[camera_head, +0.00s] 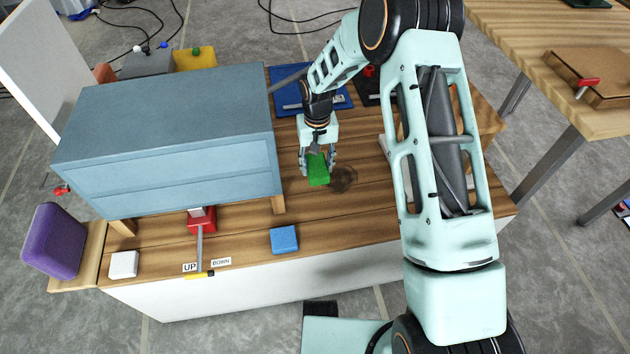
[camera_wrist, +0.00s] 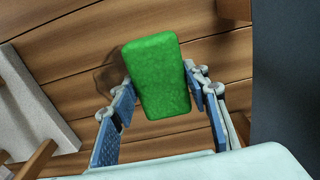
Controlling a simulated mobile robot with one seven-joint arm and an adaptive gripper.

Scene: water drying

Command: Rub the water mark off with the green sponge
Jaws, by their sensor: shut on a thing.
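The green sponge (camera_head: 318,170) is between the fingers of my gripper (camera_head: 318,160), over the wooden table top. In the wrist view, the sponge (camera_wrist: 157,75) sits between the blue finger pads of my gripper (camera_wrist: 160,82), which is shut on it. The dark round water mark (camera_head: 343,179) is on the planks just right of the sponge in the head view. In the wrist view, the mark (camera_wrist: 108,76) shows at the sponge's left side, partly hidden by the sponge and a finger. I cannot tell whether the sponge touches the wood.
A blue-grey cabinet (camera_head: 175,140) stands close left of my gripper. A blue block (camera_head: 284,239) and a white block (camera_head: 124,264) lie near the front edge, with a red-based lever (camera_head: 201,220) between them. A blue mat (camera_head: 290,92) lies behind. Bare planks surround the mark.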

